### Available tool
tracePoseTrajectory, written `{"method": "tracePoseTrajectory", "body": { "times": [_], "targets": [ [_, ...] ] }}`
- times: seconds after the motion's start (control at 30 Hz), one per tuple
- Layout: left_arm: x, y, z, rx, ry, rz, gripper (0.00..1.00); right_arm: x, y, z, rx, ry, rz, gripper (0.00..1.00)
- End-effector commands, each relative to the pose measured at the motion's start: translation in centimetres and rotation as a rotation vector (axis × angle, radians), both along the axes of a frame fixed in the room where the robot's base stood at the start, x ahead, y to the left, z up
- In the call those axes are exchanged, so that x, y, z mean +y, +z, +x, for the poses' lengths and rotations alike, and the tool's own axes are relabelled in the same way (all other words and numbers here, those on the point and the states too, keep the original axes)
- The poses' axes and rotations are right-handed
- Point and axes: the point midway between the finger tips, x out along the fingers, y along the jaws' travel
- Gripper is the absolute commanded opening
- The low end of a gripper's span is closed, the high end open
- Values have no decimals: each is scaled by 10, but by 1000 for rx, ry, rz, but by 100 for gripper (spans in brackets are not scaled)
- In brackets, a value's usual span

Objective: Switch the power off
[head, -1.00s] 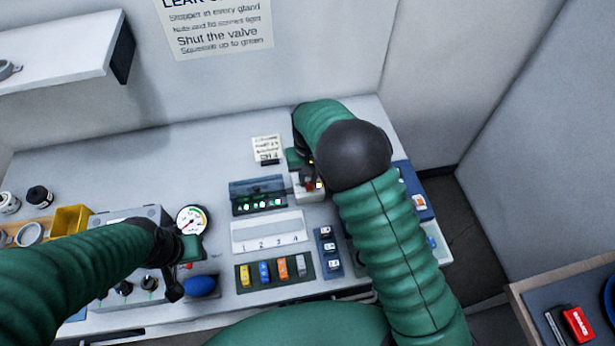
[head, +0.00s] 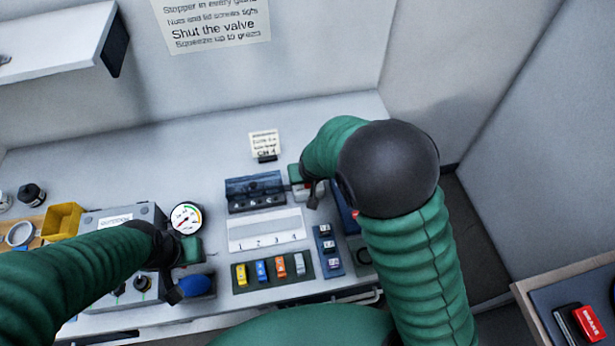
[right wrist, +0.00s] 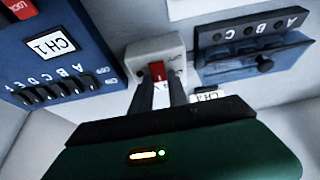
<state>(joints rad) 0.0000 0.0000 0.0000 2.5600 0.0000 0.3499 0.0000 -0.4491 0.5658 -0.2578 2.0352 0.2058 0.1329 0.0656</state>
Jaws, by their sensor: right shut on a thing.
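The power switch box (right wrist: 153,52) is a small pale box with a red rocker (right wrist: 157,70), seen in the right wrist view. In the head view the box (head: 301,191) is mostly hidden by my right gripper (head: 312,192). In the right wrist view my right gripper's fingers (right wrist: 160,92) reach up to the rocker and are shut on it. The dark indicator module (head: 254,193) beside the box shows no green lights.
A gauge (head: 186,217) and grey box stand at the left. A numbered white tray (head: 265,232) and a row of coloured pieces (head: 270,268) lie in the middle. A blue panel (right wrist: 55,50) with several levers is beside the switch. Clear bench lies behind.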

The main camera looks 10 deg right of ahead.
Motion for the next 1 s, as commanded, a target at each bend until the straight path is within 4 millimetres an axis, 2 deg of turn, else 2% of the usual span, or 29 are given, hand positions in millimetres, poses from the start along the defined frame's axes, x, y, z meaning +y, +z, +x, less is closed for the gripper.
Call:
{"method": "tracePoseTrajectory", "body": {
  "times": [0.07, 0.1, 0.27, 0.53, 0.63, 0.77, 1.0],
  "targets": [
    [0, 0, 0, 0, 0, 0, 36, 1, -1, -2, 5, 1, 0, 0],
    [0, 0, 0, 0, 0, 0, 36, 1, -1, -2, 6, 1, 0, 21],
    [0, 0, 0, 0, 0, 0, 36, 0, -1, -1, 5, 1, 0, 42],
    [0, 1, 0, 0, 0, 0, 36, 0, 0, -1, 4, 1, 0, 42],
    [0, 9, 0, 0, 0, 0, 36, 0, 8, -2, 3, 1, 0, 42],
    [0, 35, 0, 0, 0, 0, 36, 0, 35, -11, 2, 1, 0, 42],
    [0, 98, 0, 0, 0, 0, 36, 0, 96, -38, 4, 2, -1, 42]
  ]
}}
